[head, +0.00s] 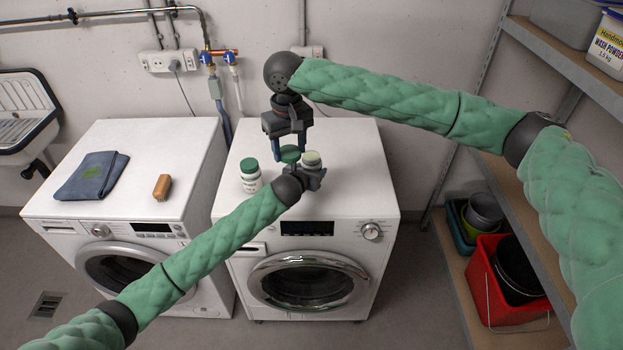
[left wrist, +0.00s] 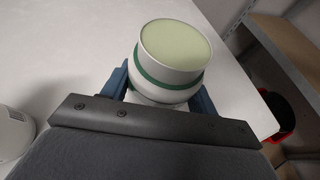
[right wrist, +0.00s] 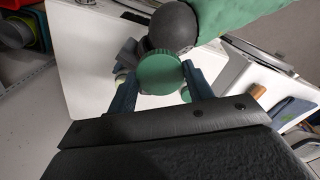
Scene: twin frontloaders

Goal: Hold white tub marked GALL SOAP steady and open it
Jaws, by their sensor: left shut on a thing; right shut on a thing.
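The open white tub (head: 312,162) with a green band stands above the right-hand washing machine, its pale green soap surface showing. My left gripper (head: 313,176) is shut on it; in the left wrist view the tub (left wrist: 165,75) sits between the blue fingers (left wrist: 160,88), slightly tilted in the picture. No GALL SOAP lettering shows on it. My right gripper (head: 287,160) is shut on the round green lid (head: 290,153), just left of the tub and off it. The lid (right wrist: 160,72) also shows between the fingers in the right wrist view.
A second white tub with a green lid (head: 250,176) stands to the left on the right-hand washing machine (head: 350,150). The left machine (head: 135,145) bears a folded blue cloth (head: 90,177) and a brush (head: 162,187). Shelves stand at right with a red bucket (head: 490,285).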

